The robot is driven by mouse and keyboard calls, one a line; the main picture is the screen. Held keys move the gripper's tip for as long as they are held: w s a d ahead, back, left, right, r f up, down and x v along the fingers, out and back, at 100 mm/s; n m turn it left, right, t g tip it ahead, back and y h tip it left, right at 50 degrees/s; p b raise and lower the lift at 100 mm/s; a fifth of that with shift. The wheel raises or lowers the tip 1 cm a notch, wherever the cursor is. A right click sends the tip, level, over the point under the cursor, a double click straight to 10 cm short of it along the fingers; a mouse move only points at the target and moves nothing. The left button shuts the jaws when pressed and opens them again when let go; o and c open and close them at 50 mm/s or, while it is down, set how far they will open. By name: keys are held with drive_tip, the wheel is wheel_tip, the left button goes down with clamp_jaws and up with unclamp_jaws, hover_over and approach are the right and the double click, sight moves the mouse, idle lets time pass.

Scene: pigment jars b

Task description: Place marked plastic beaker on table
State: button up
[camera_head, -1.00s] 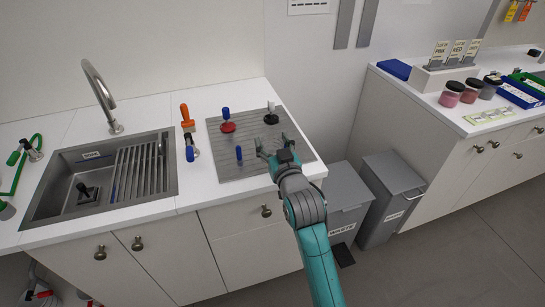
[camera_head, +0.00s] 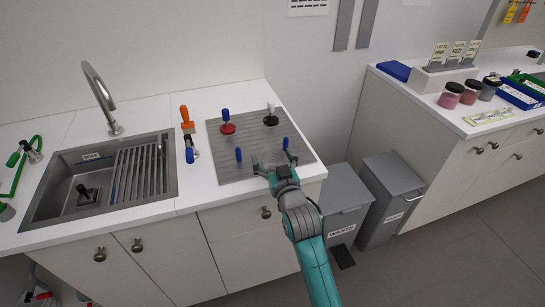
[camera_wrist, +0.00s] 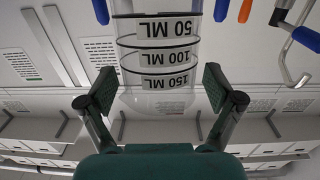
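The marked plastic beaker (camera_wrist: 160,69) is clear, with 50, 100 and 150 ML bands that read upside down in the wrist view. In the head view the beaker (camera_head: 272,158) shows faintly over the front part of the grey ribbed mat (camera_head: 225,168) on the white table (camera_head: 201,180). It looks upright; its base is not clear enough to tell contact. My gripper (camera_head: 274,165) is open, with one finger on each side of the beaker. In the wrist view the gripper pads (camera_wrist: 160,89) sit near the beaker's sides, with no clear grip on it.
Blue upright handles (camera_head: 238,154) (camera_head: 286,143) flank the beaker. A red-based piece (camera_head: 227,127) and a black-based piece (camera_head: 271,119) stand behind it. An orange-handled tool (camera_head: 186,117) and the sink (camera_head: 60,180) lie left. Grey waste bins (camera_head: 345,195) stand right of the table.

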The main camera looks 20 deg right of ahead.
drive_tip(key=shift+s, duration=0.15)
drive_tip(key=s, duration=1)
drive_tip(key=shift+s, duration=0.3)
drive_tip(key=s+f+g, duration=0.1)
drive_tip(key=s+f, duration=0.3)
drive_tip(key=s, duration=0.6)
drive_tip(key=s+f, duration=0.4)
drive_tip(key=s, duration=0.6)
drive_tip(key=s+f+g, duration=0.1)
drive_tip(key=s+f, duration=0.3)
drive_tip(key=s, duration=0.6)
drive_tip(key=s+r+g, duration=0.1)
drive_tip(key=s, duration=1)
drive_tip(key=shift+s+r, duration=0.15)
drive_tip(key=shift+r, duration=0.25)
drive_tip(key=shift+o, duration=0.5)
drive_tip(key=shift+s+r, duration=0.25)
drive_tip(key=shift+s, duration=0.3)
